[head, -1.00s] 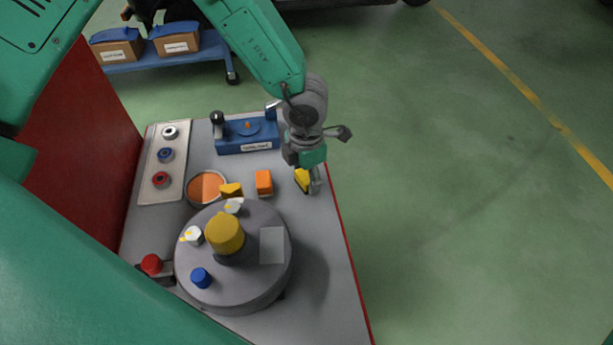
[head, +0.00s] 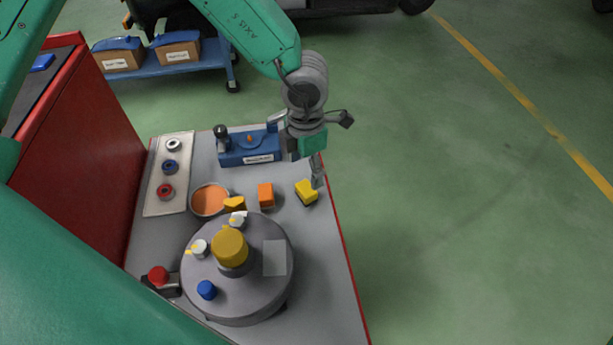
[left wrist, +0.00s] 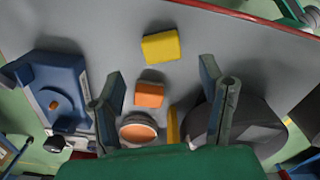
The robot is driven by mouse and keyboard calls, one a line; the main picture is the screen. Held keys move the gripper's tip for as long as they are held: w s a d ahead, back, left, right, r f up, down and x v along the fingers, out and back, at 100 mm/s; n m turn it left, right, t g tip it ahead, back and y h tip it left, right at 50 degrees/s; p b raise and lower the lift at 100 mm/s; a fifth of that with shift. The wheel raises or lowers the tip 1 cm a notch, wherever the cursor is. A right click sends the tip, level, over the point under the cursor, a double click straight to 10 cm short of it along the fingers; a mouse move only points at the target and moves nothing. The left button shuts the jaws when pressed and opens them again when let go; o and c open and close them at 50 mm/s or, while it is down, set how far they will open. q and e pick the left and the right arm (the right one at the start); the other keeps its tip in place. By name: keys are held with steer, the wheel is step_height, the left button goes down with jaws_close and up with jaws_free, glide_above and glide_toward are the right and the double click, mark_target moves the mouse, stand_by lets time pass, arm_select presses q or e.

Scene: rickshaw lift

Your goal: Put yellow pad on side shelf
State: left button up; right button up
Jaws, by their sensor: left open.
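A yellow block (head: 306,192), which looks like the yellow pad, lies on the grey tabletop (head: 315,260) near its right edge. It also shows in the left wrist view (left wrist: 161,46), beyond my fingertips. My left gripper (head: 317,182) is open beside it, at its right far side in the head view. In the left wrist view my two fingers (left wrist: 163,78) are spread with an orange block (left wrist: 149,95) between them in the picture. A red cabinet (head: 85,150) with a dark top stands at the left; a blue piece (head: 43,62) lies on it. My right gripper is out of view.
A round grey turntable (head: 265,300) with a yellow knob stands in front. An orange dish (head: 210,199), a second yellow piece (head: 234,204), a blue fixture (head: 250,157) and a ring tray (head: 153,205) share the table. A blue cart (head: 150,67) with boxes stands behind.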

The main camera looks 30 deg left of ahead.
mark_target(306, 187)
arm_select(q)
steer(key=shift+r+p, duration=0.5)
steer(key=shift+r, duration=1.6)
